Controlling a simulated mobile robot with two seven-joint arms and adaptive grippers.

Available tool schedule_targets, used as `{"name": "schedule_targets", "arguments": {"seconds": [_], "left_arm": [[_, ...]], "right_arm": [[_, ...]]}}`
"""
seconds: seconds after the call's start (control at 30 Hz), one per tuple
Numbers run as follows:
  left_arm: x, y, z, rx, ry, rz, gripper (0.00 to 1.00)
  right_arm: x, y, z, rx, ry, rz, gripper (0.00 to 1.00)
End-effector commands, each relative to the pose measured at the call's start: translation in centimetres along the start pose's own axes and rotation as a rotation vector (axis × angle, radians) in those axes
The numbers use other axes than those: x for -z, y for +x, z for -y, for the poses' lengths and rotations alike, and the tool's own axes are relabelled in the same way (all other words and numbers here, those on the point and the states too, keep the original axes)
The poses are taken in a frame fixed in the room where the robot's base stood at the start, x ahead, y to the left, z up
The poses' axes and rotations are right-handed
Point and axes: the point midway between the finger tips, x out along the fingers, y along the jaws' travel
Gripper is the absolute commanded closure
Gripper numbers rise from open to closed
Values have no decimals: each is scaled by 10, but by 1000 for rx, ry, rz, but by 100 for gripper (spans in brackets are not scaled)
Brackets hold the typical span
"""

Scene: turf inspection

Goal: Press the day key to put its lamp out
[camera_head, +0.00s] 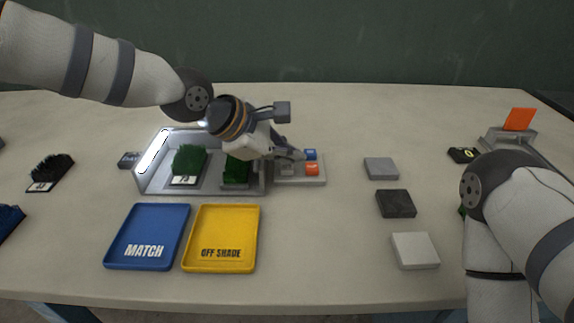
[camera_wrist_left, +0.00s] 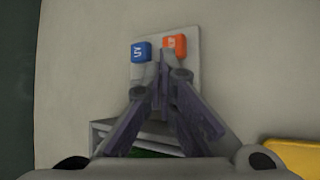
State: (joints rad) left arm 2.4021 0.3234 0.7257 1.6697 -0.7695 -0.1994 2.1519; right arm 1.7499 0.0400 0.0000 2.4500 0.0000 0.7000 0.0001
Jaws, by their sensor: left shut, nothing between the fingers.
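A grey-white key panel (camera_head: 318,181) stands at the right side of the metal booth. It bears a blue key (camera_head: 310,154) and an orange key (camera_head: 312,170); other keys are partly hidden by my gripper. The blue key (camera_wrist_left: 141,51) and orange key (camera_wrist_left: 175,46) also show in the left wrist view; their marks are too small to read surely. My left gripper (camera_head: 299,155) is shut and empty, its tips over the panel beside the blue key; contact cannot be told. A lamp (camera_head: 152,151) glows white at the booth's left wall. My right gripper is out of view.
The booth (camera_head: 205,192) holds two turf samples. A dark DAY plate (camera_head: 128,160) is at its left. Blue MATCH (camera_head: 147,237) and yellow OFF SHADE (camera_head: 221,238) trays lie in front. Several grey tiles (camera_head: 396,204) lie right. The table's centre front is clear.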

Motion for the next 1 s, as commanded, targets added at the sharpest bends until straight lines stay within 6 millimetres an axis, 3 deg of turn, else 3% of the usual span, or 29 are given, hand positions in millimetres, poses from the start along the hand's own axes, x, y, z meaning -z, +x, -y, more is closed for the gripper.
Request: {"name": "schedule_targets", "arguments": {"seconds": [1.0], "left_arm": [[5,6,5,0,0,0,100]], "right_arm": [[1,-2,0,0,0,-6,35]]}}
